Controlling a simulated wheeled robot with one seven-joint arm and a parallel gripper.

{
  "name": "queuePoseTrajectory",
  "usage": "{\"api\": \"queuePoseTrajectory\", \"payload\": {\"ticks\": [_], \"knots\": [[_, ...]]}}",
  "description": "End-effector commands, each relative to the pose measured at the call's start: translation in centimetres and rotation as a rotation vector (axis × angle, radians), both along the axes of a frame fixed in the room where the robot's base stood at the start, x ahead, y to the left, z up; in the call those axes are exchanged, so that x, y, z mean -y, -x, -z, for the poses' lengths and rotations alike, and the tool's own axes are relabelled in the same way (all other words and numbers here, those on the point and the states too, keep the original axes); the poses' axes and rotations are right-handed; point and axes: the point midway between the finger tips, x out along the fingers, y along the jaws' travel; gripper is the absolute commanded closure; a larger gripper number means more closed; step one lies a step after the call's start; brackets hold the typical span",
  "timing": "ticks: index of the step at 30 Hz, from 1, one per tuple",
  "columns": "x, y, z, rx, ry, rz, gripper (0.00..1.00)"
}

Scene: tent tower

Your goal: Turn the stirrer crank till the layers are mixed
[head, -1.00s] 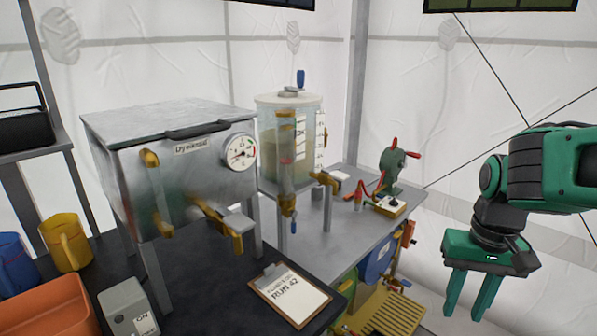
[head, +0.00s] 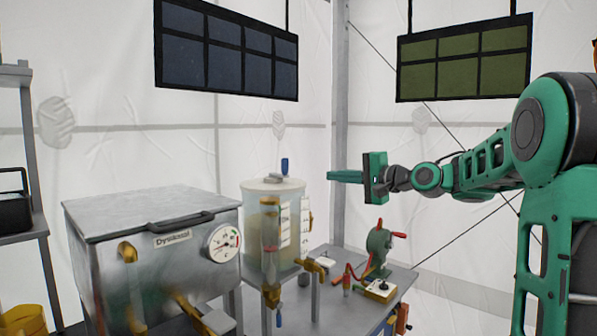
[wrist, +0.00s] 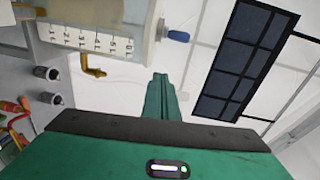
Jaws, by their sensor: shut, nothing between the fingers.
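The clear tank (head: 258,240) has a pale lid, a scale strip and cloudy beige contents; how its layers lie is too small to tell. The stirrer crank, with an upright blue handle (head: 285,166), sits on top of the lid. My gripper (head: 330,175) is shut and empty, held level in the air to the right of the handle at about its height and pointing left. In the wrist view, my shut fingers (wrist: 159,82) show below and left of the blue handle (wrist: 177,36), apart from it. The tank's scale (wrist: 90,38) shows at upper left there.
A metal box with a dial gauge (head: 222,242) stands left of the tank. A green hand-cranked device (head: 379,250) with red handles stands on the grey table to the right. Dark panels (head: 228,50) hang above. The air around my gripper looks clear.

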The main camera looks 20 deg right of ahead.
Motion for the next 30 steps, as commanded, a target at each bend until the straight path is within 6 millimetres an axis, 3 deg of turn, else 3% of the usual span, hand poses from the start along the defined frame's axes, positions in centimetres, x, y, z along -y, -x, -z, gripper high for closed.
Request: {"api": "queuePoseTrajectory", "payload": {"ticks": [3, 8, 23, 30], "knots": [[0.3, -0.3, -1.8, 0.035, -0.074, -0.016, 1.0], [-0.4, -1.3, -2.1, 0.042, -0.087, -0.023, 1.0], [-4.6, -9.0, -2.0, 0.04, -0.084, -0.022, 1.0], [-7.6, -8.1, -2.0, 0.039, -0.084, -0.019, 1.0]]}}
